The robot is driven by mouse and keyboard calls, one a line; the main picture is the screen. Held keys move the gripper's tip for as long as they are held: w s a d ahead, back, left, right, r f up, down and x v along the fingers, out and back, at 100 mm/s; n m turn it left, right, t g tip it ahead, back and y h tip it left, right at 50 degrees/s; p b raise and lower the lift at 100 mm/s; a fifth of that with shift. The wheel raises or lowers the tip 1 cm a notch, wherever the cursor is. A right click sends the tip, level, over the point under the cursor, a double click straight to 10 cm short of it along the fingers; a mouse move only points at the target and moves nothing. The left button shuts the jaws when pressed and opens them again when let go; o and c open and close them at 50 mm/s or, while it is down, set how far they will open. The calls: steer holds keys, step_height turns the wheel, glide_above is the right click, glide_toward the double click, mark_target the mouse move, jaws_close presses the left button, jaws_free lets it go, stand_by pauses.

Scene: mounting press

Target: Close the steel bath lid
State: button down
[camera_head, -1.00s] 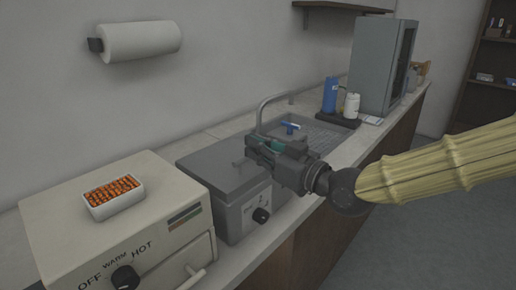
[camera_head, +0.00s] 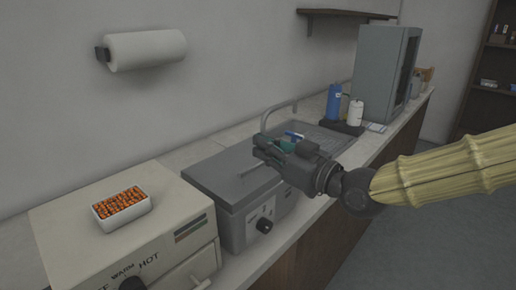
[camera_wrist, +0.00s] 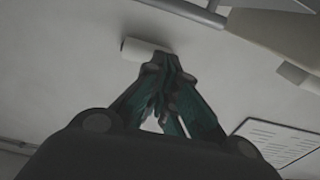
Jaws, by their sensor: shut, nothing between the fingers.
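The steel bath (camera_head: 232,226) is a grey box with a black knob on its front. Its flat grey lid (camera_head: 222,176) lies level across the top, with no opening visible. A thin handle (camera_head: 262,180) shows near the lid's right side. My gripper (camera_head: 257,148) is shut and empty, with its fingers pointing left over the lid's far right part in the head view. It looks apart from the lid, though the gap is hard to judge. The wrist view shows the closed fingertips (camera_wrist: 165,62) against a pale surface, and the lid cannot be made out there.
A beige heater (camera_head: 120,235) with a white tray (camera_head: 122,208) of orange pieces stands left of the bath. A sink with a tap (camera_head: 280,112), a blue bottle (camera_head: 334,100) and a grey cabinet (camera_head: 382,75) are beyond it. A paper roll (camera_head: 145,50) hangs on the wall.

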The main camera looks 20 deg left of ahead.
steer(key=v, duration=0.8)
steer(key=shift+f, duration=0.35)
